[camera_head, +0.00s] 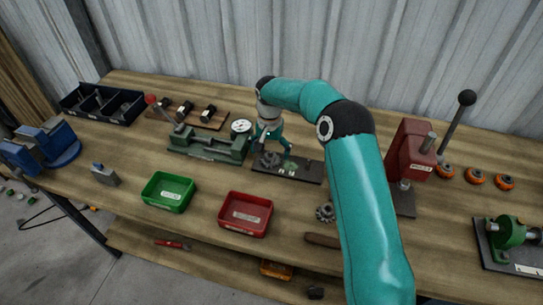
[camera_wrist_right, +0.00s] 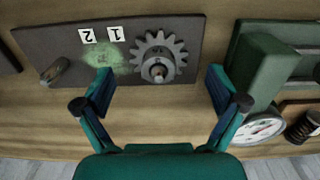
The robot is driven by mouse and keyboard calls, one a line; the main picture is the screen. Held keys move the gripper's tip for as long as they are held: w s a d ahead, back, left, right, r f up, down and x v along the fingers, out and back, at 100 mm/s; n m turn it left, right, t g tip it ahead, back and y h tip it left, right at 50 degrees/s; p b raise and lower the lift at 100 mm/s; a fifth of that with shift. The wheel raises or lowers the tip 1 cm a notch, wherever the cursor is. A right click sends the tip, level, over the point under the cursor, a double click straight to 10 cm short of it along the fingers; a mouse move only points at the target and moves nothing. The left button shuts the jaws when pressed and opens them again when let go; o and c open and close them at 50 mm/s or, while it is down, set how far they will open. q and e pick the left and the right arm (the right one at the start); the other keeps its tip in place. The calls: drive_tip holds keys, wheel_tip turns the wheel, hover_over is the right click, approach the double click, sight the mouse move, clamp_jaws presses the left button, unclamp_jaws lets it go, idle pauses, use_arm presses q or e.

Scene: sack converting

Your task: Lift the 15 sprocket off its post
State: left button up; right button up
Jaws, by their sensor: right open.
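A grey toothed sprocket (camera_wrist_right: 146,53) sits around a short post (camera_wrist_right: 158,70) on a dark plate (camera_wrist_right: 195,30) in the right wrist view. No number can be read on it. The plate also shows in the head view (camera_head: 308,171), with the sprocket (camera_head: 269,160) partly hidden below my right gripper (camera_head: 269,143). My right gripper is open, also seen in the wrist view (camera_wrist_right: 160,90); its fingers stand to either side of the sprocket's line, apart from it. My left gripper is not in view.
A green fixture with a dial gauge (camera_head: 241,126) stands close left of the plate. A second toothed wheel (camera_head: 325,213) lies on the bench. A red tray (camera_head: 263,229), a green tray (camera_head: 187,193) and a red press (camera_head: 409,150) stand around. The plate has tags 1 and 2 and a green patch.

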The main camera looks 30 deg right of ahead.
drive_tip(key=shift+f, duration=0.9)
drive_tip(key=shift+c, duration=0.2)
drive_tip(key=shift+s, duration=0.15)
clamp_jaws()
